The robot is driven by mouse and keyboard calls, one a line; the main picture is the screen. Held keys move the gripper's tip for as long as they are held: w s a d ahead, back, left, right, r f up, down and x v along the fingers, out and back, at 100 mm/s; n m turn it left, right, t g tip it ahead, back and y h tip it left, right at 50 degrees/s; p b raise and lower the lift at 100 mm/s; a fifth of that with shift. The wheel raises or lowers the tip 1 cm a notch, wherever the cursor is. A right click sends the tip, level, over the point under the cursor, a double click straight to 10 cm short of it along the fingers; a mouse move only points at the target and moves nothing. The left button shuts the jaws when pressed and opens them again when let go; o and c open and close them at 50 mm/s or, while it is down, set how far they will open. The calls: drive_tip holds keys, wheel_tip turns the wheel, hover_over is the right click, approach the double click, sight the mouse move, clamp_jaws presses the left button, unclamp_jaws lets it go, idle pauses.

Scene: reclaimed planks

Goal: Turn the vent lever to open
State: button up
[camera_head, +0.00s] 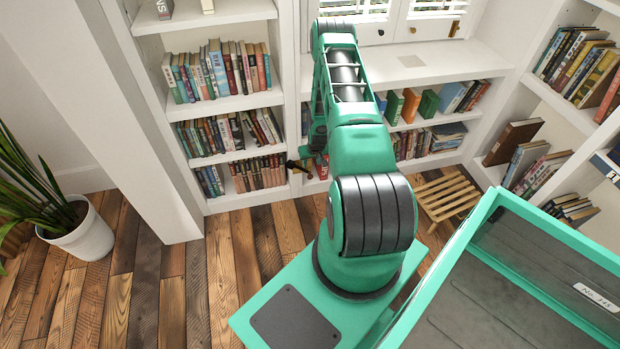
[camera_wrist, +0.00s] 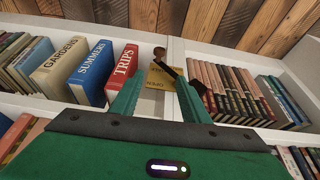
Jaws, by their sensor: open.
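The vent lever (camera_wrist: 168,68) is a dark bar with a reddish-brown knob at one end. In the wrist view it lies slanted across a yellow plate (camera_wrist: 154,79) with upside-down lettering, on the white upright between two shelf bays. In the head view the lever (camera_head: 297,166) shows small and dark, low on the bookcase. My gripper (camera_wrist: 157,80) is open. Its two green fingers stand on either side of the plate in the picture, with the lever between and beyond their tips; the right finger overlaps its lower end. I cannot tell whether they touch. In the head view my arm hides most of the gripper.
Books (camera_wrist: 92,72) fill the shelf left of the lever and more books (camera_wrist: 230,92) stand to its right. A potted plant (camera_head: 80,232) stands at left. Plank floor (camera_head: 190,285) is clear between.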

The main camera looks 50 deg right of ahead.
approach(310, 176)
drive_tip(key=x, duration=0.9)
drive_tip(key=shift+f, duration=0.3)
drive_tip(key=shift+c, duration=0.3)
clamp_jaws()
